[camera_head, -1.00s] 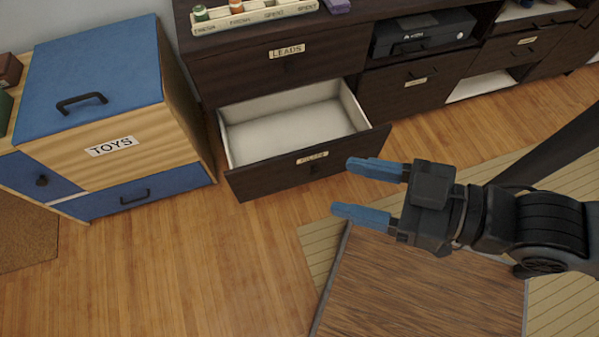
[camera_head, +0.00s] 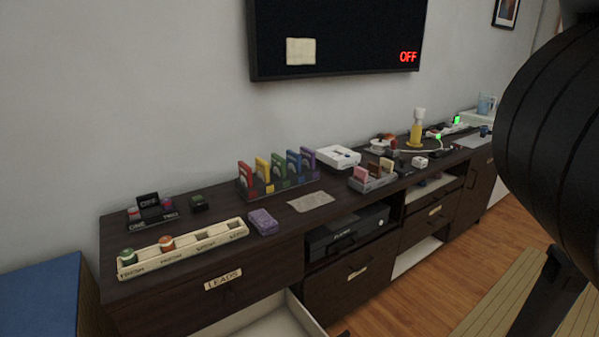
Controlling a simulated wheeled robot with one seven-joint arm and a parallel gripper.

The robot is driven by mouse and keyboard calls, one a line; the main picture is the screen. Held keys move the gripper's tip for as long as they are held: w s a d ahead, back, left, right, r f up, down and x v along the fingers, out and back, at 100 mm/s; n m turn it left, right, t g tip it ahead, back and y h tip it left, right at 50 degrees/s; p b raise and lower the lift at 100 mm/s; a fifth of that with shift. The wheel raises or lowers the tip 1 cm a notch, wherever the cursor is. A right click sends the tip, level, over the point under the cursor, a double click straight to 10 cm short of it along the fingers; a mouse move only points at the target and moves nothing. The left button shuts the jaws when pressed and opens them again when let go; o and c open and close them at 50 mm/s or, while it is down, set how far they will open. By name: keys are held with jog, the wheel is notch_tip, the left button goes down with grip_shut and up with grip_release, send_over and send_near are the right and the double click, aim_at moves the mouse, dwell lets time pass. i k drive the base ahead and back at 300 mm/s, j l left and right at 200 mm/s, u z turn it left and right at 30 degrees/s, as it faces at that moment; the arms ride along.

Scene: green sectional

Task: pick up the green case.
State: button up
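A green case (camera_head: 279,167) stands upright in a dark rack (camera_head: 285,190) on the dark cabinet. It is in a row between a yellow case (camera_head: 262,170) and a blue case (camera_head: 294,162). A red case (camera_head: 245,174) and a purple case (camera_head: 309,159) stand at the row's ends. A separate small dark green object (camera_head: 199,202) lies farther left on the cabinet top. My gripper is out of view; only dark parts of my arm show at the right edge.
A cream tray (camera_head: 185,249) with spools and a purple block (camera_head: 263,222) lie along the cabinet's front edge. A white drawer (camera_head: 262,325) stands open below. A wall screen (camera_head: 340,40) hangs above.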

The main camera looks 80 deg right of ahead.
aim_at(278, 163)
jog(key=z, duration=1.6)
jog(key=l+u, duration=0.1)
jog(key=l, duration=0.15)
jog(key=i+l, duration=0.1)
jog(key=l, duration=0.15)
jog(key=i+u, duration=0.05)
